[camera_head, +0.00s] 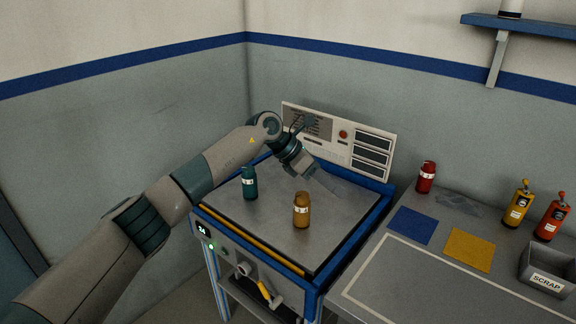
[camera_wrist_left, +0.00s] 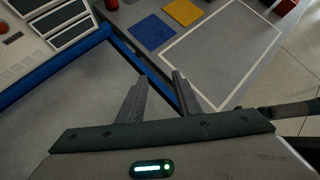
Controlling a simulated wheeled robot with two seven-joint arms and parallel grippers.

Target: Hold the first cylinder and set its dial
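A teal cylinder (camera_head: 249,184) with a white label stands upright on the grey top of the blue-framed bench. An amber cylinder (camera_head: 301,211) stands upright nearer its front edge. A red cylinder (camera_head: 426,177) stands on the side table to the right. I cannot tell which is the first, and no dial on a cylinder can be made out. My left gripper (camera_head: 326,186) is above the bench, behind and right of the amber cylinder, apart from it. In the left wrist view the left gripper (camera_wrist_left: 160,80) is open and empty. My right gripper is not seen.
A panel (camera_head: 340,137) stands along the bench's back. The bench front has a knob (camera_head: 244,269) and a yellow-handled lever (camera_head: 265,291). The side table holds a blue square (camera_head: 412,226), a yellow square (camera_head: 469,250), yellow (camera_head: 516,205) and orange-red (camera_head: 552,218) bottles, and a scrap bin (camera_head: 545,281).

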